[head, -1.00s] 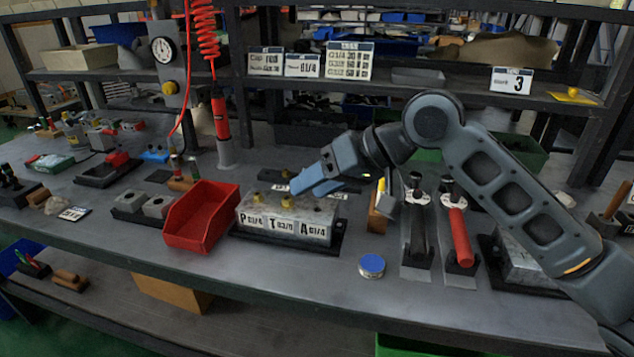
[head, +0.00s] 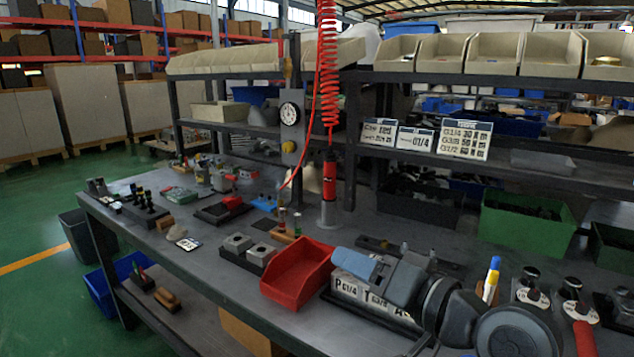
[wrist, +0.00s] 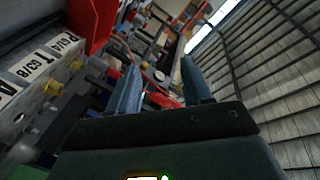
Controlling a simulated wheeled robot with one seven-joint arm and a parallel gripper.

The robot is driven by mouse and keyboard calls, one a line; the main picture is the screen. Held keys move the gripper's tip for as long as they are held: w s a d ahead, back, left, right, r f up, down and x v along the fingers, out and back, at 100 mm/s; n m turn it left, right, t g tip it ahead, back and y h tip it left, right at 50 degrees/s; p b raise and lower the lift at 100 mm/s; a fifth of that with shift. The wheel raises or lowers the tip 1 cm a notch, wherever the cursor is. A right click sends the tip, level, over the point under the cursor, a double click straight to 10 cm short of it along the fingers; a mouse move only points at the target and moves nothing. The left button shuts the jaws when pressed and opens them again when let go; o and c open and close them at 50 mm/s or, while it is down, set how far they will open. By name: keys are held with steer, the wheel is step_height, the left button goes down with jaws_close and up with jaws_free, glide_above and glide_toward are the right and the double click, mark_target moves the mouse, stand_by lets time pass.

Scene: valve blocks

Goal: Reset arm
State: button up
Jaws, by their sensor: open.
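My gripper (head: 352,262) hangs in front of the grey valve block in the head view and hides part of it. In the wrist view my gripper (wrist: 158,78) has its two blue-grey fingers well apart with nothing held between them. The valve block (head: 362,292) carries white labels with P, T and A. In the wrist view the block (wrist: 18,58) lies at the left, turned on its side by the camera angle, with brass fittings on its face. My arm runs from the gripper to the lower right of the head view.
A red bin (head: 299,281) stands just left of the block. A red tool (head: 329,180) hangs from a coiled hose. Handled tools (head: 530,290) stand at the right. A green crate (head: 526,224) is behind. Shelves rise at the back; open green floor lies left.

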steer(key=s+d+f+m+t+h, duration=0.25)
steer(key=s+f+h, duration=0.35)
steer(key=s, duration=0.5)
steer(key=s+d+f+m+t+h, duration=0.1)
steer(key=s+d+f+m+h, duration=0.25)
steer(key=s+f, duration=0.65)
steer(key=s+d+r+n, duration=0.2)
steer(key=s+d+n, duration=0.1)
steer(key=s, duration=0.8)
steer(key=s+d+r+n+g+h, duration=0.1)
steer(key=s+d+n, duration=0.3)
steer(key=s, duration=0.7)
steer(key=shift+s+d+r+p, duration=0.3)
steer(key=shift+d+r, duration=0.4)
steer(key=shift+d, duration=0.4)
